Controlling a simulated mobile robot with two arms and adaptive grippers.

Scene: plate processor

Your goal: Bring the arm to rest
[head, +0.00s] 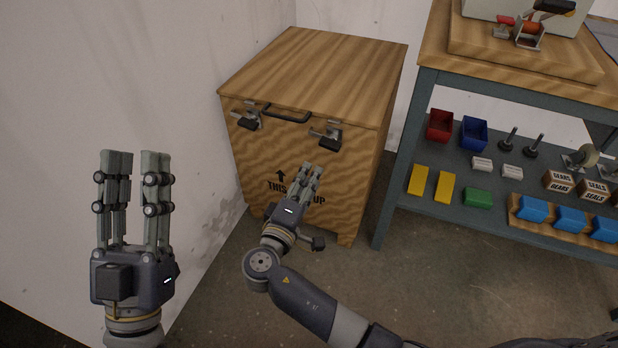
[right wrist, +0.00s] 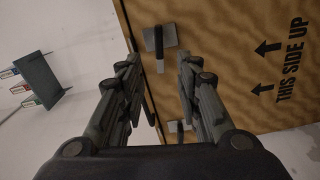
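My right gripper (head: 309,172) is in front of the wooden crate (head: 318,62), low before its front face, with its fingers pointing up toward the face. In the right wrist view its two fingers (right wrist: 157,70) stand apart with nothing between them. A metal latch with a dark lever (right wrist: 158,42) shows on the crate beyond the fingertips. My left gripper (head: 136,165) is at the left, upright before the white wall, with its fingers apart and empty. The crate's lid is down. Whether my right fingers touch the crate is hard to tell.
The crate has a dark handle (head: 287,114), a left latch (head: 246,118) and a right latch (head: 327,136). A workbench (head: 430,85) at the right holds bins and small parts on its lower shelf. A white wall (head: 110,70) is close at the left.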

